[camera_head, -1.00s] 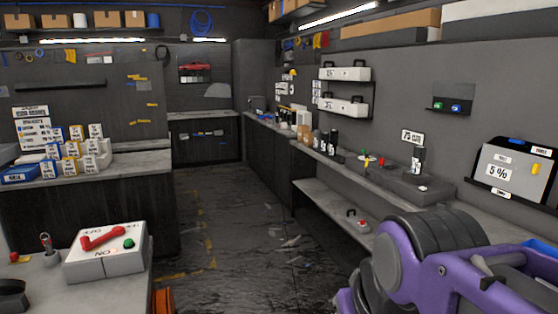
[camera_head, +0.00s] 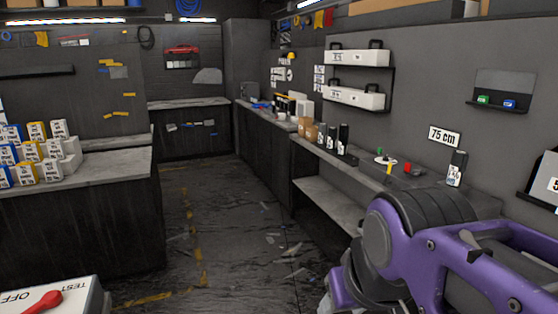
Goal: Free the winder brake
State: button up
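No part is clearly marked as the winder brake, and I cannot tell which one it is. On the right bench sits a small group with a white disc (camera_head: 385,160), a yellow peg (camera_head: 389,168), a green knob (camera_head: 379,150) and a red piece (camera_head: 407,168). A white box (camera_head: 72,296) marked OFF and TEST is cut off at the bottom left, with a red lever (camera_head: 43,301) on it. My purple arm fills the lower right, in front of the right bench. My gripper's fingertips do not show.
The right bench (camera_head: 330,155) runs along the wall, with dark bottles (camera_head: 342,138) and a 75 cm sign (camera_head: 444,136) above it. A left counter (camera_head: 110,165) carries several labelled boxes (camera_head: 36,150). The floor (camera_head: 235,240) between is open, with scattered scraps and worn yellow lines.

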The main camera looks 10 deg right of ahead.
aim_at(388, 173)
jog(key=i, duration=1.15)
jog(key=i+z, duration=0.3)
jog(key=i+j+z, duration=0.3)
jog(key=i, duration=0.15)
jog(key=l+z, duration=0.1)
jog(key=z, duration=0.85)
